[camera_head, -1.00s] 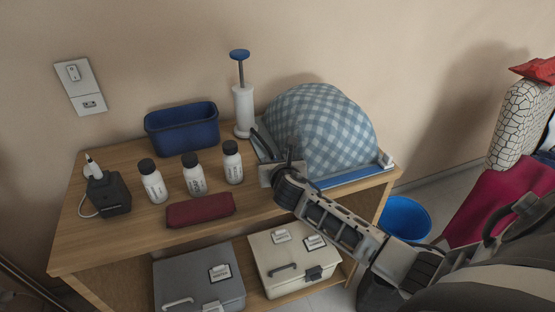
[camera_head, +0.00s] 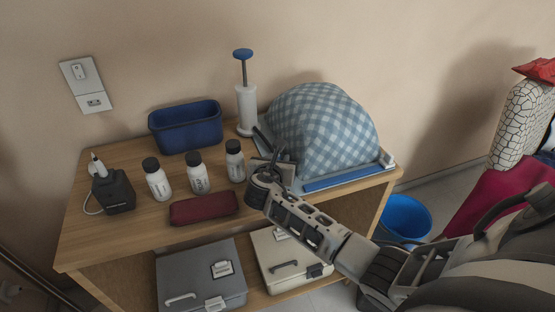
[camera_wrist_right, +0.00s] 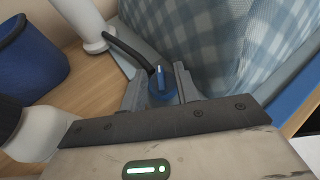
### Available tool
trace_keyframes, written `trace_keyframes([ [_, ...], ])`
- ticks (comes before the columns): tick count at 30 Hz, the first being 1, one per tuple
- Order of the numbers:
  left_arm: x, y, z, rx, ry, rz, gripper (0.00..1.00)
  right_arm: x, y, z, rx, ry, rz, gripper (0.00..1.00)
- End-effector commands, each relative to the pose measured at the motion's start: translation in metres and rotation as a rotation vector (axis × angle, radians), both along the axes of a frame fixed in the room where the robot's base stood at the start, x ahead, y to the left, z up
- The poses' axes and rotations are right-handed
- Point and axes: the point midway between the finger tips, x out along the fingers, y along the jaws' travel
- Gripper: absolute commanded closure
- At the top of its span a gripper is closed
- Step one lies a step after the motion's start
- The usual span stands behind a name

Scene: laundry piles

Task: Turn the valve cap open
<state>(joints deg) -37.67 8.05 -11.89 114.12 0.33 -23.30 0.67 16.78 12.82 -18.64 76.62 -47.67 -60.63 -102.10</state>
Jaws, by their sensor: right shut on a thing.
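The valve cap (camera_wrist_right: 162,92), a blue round knob with a raised ridge, shows between my right fingers in the wrist view. It sits at the near left side of a bag holding a blue-and-white checked bundle (camera_head: 325,128). My right gripper (camera_head: 277,162) is at this side of the bag, and in the wrist view its fingers (camera_wrist_right: 160,88) are shut on the cap. In the head view the gripper hides the cap. A dark hose (camera_wrist_right: 128,50) runs to the cap area from the white pump (camera_head: 246,108) with a blue handle. My left gripper is out of view.
Three white bottles with black caps (camera_head: 197,175), a blue bin (camera_head: 186,127), a dark red pouch (camera_head: 203,208) and a black charger (camera_head: 116,190) stand on the wooden table (camera_head: 130,235). Lidded boxes (camera_head: 200,275) are below. A blue bucket (camera_head: 407,215) stands right of the table.

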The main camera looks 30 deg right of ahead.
Motion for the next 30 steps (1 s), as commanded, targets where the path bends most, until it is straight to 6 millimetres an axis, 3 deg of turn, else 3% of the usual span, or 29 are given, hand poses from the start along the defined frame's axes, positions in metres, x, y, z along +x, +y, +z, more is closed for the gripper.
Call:
trace_keyframes([
  [3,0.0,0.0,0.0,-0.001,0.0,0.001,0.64,-0.004,0.002,-0.008,0.007,0.016,-0.001,0.92],
  [4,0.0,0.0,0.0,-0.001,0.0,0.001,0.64,-0.004,0.002,-0.008,0.007,0.017,0.0,0.64],
  [6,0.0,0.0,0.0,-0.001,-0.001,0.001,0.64,-0.003,0.002,-0.007,0.006,0.015,0.0,0.49],
  [19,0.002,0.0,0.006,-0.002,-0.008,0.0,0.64,-0.009,0.009,0.002,0.003,0.006,0.003,0.49],
  [30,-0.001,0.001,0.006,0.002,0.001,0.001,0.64,-0.065,0.063,0.034,0.006,0.008,0.004,0.49],
])
